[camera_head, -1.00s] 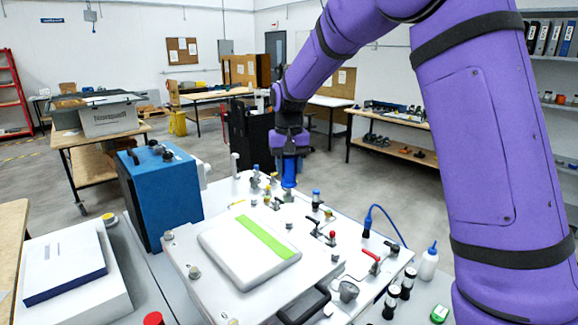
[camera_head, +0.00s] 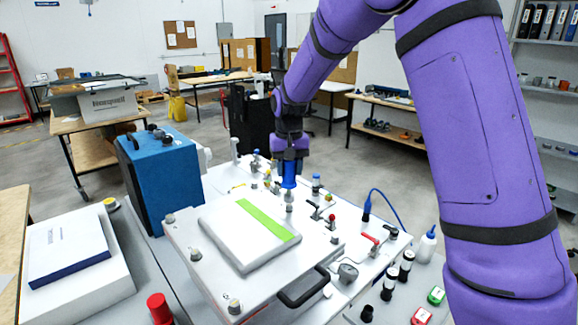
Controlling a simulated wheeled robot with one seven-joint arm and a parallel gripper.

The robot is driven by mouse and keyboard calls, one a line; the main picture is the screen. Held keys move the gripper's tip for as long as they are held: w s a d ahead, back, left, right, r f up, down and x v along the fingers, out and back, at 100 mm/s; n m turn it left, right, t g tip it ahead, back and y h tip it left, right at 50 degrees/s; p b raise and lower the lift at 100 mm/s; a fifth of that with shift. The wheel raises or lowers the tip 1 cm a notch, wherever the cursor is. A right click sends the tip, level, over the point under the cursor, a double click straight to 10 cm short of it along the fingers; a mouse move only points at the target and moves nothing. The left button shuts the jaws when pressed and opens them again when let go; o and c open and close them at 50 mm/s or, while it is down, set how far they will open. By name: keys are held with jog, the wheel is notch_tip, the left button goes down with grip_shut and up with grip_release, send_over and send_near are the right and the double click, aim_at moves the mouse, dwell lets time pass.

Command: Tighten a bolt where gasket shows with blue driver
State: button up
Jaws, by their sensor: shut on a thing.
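My gripper (camera_head: 289,158) is shut on the blue driver (camera_head: 289,175) and holds it upright, pointing down, over the back part of the white panel. The driver's lower end is close above a small grey fitting (camera_head: 289,197); I cannot tell whether they touch. A white plate (camera_head: 180,226) with several knob-like bolts at its corners lies at the front of the panel. One corner bolt (camera_head: 196,254) stands on its left side and another (camera_head: 234,306) at its front. I cannot make out a gasket showing at any bolt.
A white block with a green strip (camera_head: 252,215) lies on the plate. A blue case (camera_head: 165,185) stands to the left. Several small valves, a red-handled lever (camera_head: 371,240) and a blue hose (camera_head: 385,200) crowd the panel's right side. A black handle (camera_head: 302,290) sticks out in front.

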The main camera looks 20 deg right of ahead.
jog(key=shift+f, duration=1.25)
dwell(1.8)
jog(key=o, duration=0.7)
grip_shut()
jog(key=m, duration=0.9)
jog(key=shift+f, duration=0.1)
jog(key=m, duration=0.4)
jog(key=shift+m, duration=0.4)
jog(key=m, duration=0.4)
jog(key=shift+m, duration=0.3)
jog(key=shift+o, duration=1.8)
grip_release()
